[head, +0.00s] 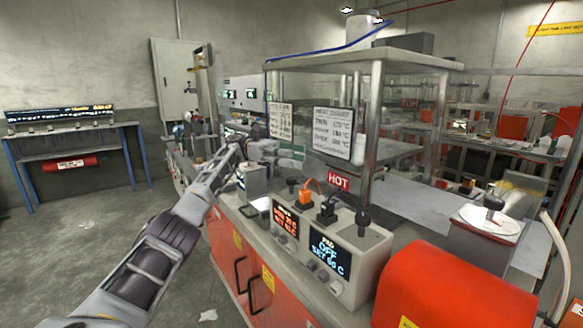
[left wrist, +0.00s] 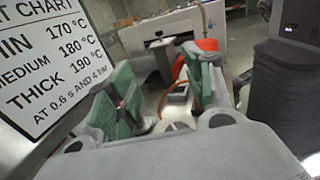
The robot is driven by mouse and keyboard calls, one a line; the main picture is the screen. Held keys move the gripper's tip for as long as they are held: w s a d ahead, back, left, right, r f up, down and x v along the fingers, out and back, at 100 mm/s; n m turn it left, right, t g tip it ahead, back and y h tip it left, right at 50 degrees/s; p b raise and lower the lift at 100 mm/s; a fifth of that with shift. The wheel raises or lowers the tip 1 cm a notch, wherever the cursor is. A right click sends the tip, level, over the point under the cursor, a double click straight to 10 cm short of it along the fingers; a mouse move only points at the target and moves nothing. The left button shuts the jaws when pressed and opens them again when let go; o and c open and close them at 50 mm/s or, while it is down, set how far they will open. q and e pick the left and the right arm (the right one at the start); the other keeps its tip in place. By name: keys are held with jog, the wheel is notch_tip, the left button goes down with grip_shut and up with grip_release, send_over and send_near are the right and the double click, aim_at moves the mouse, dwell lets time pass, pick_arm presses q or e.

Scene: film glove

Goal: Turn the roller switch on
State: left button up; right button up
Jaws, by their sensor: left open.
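My left gripper (head: 292,155) reaches in from the left in the head view, above the bench and behind the control box. It is open, and its green-padded fingers also show in the left wrist view (left wrist: 163,92) with nothing held between them. The control box (head: 360,243) stands at the front of the bench. Small controls (head: 311,263) sit below the displays; I cannot tell which is the roller switch. My right gripper is not in view.
A heat chart sign (head: 332,131) hangs close to the left gripper and fills the upper left of the wrist view (left wrist: 48,62). A red HOT sign (head: 339,179), a metal post and orange and black plugs stand nearby. An orange-red housing (head: 445,290) is front right.

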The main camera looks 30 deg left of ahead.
pick_arm(q)
jog(key=shift+r, duration=1.05)
notch_tip(320, 180, up, 9)
jog(key=p, duration=0.9)
send_over(292, 178)
jog(key=shift+s+r+p, duration=0.15)
jog(key=shift+r+p, duration=0.3)
jog(key=shift+p, duration=0.1)
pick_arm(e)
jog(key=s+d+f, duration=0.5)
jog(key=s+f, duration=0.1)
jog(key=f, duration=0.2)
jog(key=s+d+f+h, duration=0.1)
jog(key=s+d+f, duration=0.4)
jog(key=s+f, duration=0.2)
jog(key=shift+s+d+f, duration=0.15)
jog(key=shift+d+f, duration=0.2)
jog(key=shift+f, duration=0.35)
pick_arm(q)
jog(key=shift+f, duration=0.1)
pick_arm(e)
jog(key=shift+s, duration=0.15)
